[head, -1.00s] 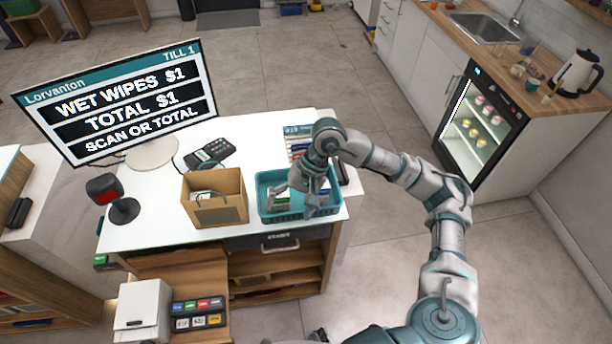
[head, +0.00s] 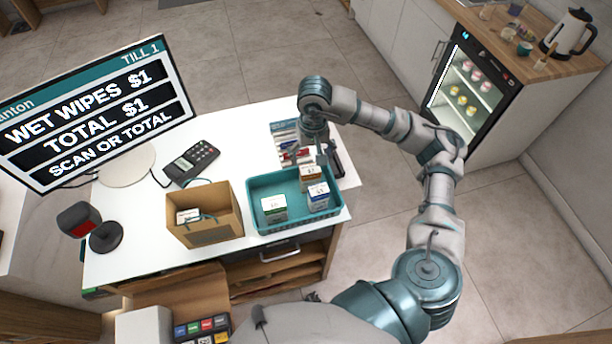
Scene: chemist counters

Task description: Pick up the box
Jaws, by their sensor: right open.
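A teal basket (head: 251,187) stands on the white counter and holds small boxes. A box with a green label (head: 273,208) is at the left, a box with a blue label (head: 318,197) at the right, and an orange-brown box (head: 310,178) behind that one. My right gripper (head: 307,157) points down at the basket's back right edge, just behind the orange-brown box. It is open, and I see nothing held in it. Whether its fingertips touch the orange-brown box I cannot tell. My left gripper is out of view.
A brown paper bag (head: 207,235) with a white item inside stands left of the basket. A card terminal (head: 191,162), a till screen (head: 95,110) and a scanner (head: 80,220) are farther left. A card rack (head: 283,131) is behind the basket.

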